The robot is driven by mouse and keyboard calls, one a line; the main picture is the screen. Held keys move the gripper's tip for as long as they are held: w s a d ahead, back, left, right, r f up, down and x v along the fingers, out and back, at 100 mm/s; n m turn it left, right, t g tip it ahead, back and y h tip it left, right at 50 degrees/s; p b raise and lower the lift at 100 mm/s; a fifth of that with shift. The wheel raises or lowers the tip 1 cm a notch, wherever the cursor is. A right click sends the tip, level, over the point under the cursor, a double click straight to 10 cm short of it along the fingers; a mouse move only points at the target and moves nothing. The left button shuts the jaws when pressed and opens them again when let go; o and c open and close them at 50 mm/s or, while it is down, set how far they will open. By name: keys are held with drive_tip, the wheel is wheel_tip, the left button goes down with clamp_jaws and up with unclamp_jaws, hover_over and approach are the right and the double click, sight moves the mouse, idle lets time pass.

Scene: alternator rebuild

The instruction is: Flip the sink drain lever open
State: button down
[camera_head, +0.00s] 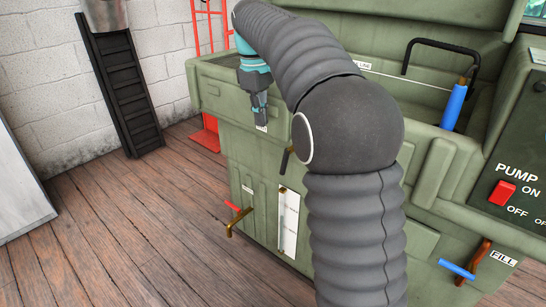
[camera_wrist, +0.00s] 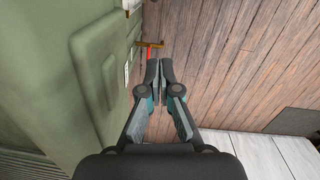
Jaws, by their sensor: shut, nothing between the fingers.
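The green sink cabinet (camera_head: 262,165) has a brass spout (camera_head: 236,222) low on its front at the left. A small red lever (camera_head: 231,205) sits at this spout, under a small label too small to read; I take it for the drain lever. In the wrist view the brass spout (camera_wrist: 152,44) and a bit of red lever (camera_wrist: 149,54) show just beyond the fingertips. My gripper (camera_head: 260,116) is shut and empty, pointing down in front of the cabinet's upper left part. It is above the red lever and apart from it. In the wrist view my gripper (camera_wrist: 159,68) partly covers the lever.
A blue lever (camera_head: 457,268) with a brown spout is by the FILL label (camera_head: 503,257) at the right. A red PUMP switch (camera_head: 502,193) is above it. A white gauge strip (camera_head: 288,222) is beside the brass spout. The wooden floor (camera_head: 130,230) at left is clear.

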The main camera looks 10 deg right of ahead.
drive_tip(key=s+d+f+b, duration=0.1)
drive_tip(key=d+f+b, duration=0.2)
drive_tip(key=f, duration=0.8)
drive_tip(key=shift+s+d, duration=0.25)
drive_tip(key=shift+s, duration=0.1)
drive_tip(key=shift+s+d+f+g+h+p, duration=0.4)
drive_tip(key=shift+s+d+f+g+p, duration=0.15)
drive_tip(key=shift+p, duration=1.35)
drive_tip(key=shift+a, duration=0.1)
drive_tip(key=shift+a, duration=0.1)
